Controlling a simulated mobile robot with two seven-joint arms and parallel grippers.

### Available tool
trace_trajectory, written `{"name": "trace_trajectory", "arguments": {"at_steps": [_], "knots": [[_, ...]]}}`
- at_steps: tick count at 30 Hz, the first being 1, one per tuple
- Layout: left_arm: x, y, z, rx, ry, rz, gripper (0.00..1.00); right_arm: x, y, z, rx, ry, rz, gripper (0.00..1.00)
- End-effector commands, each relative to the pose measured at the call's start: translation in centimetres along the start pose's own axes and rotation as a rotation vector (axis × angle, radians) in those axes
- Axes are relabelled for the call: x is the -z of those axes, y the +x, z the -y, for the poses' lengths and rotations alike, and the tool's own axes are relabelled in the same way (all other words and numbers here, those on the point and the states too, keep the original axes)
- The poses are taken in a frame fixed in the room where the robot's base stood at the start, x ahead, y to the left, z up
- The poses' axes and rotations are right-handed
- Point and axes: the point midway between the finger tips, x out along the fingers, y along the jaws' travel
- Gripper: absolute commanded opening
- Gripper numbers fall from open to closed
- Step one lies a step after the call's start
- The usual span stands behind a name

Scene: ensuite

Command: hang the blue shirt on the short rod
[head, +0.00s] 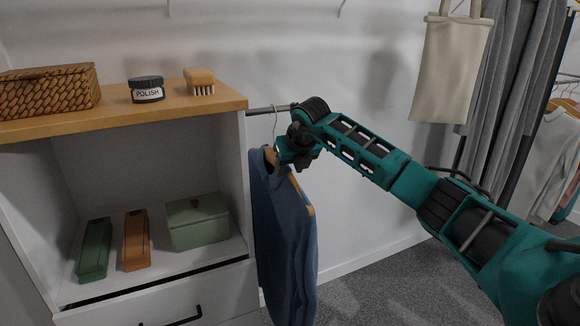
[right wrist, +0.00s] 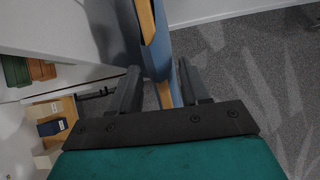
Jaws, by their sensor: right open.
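The blue shirt (head: 283,235) hangs on a wooden hanger beside the white cabinet in the head view. The hanger's metal hook (head: 275,122) reaches up to the short rod (head: 261,110), which sticks out from the cabinet's right side. The right gripper (head: 287,157) is at the hanger's upper part and partly hides it and the rod's end. In the right wrist view, the right gripper (right wrist: 160,88) is open, with the wooden hanger (right wrist: 163,92) and the blue shirt (right wrist: 159,45) between its fingers. My left gripper is not in view.
The cabinet top (head: 110,117) holds a woven basket (head: 48,90), a polish tin (head: 146,90) and a brush (head: 200,82). Boxes stand on the shelf below. A cream tote bag (head: 450,68) and grey curtain (head: 508,85) are at the right. Carpet between is clear.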

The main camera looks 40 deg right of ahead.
Motion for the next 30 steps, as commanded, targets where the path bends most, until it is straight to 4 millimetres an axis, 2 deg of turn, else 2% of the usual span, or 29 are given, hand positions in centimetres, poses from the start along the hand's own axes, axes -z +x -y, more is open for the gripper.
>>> {"name": "trace_trajectory", "arguments": {"at_steps": [7, 11, 24, 30], "knots": [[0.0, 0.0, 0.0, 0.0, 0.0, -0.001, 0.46, 0.2, 0.0, 0.1, 0.002, -0.001, -0.005, 0.46], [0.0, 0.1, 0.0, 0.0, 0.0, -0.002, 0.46, 0.1, -1.2, 0.1, 0.002, -0.001, -0.002, 0.46], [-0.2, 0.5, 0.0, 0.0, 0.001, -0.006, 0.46, 0.0, -10.3, 0.1, 0.002, 0.0, 0.002, 0.46], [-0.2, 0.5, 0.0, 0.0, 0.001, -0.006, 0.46, 0.0, -12.5, 0.0, 0.001, -0.001, 0.0, 0.46]]}}
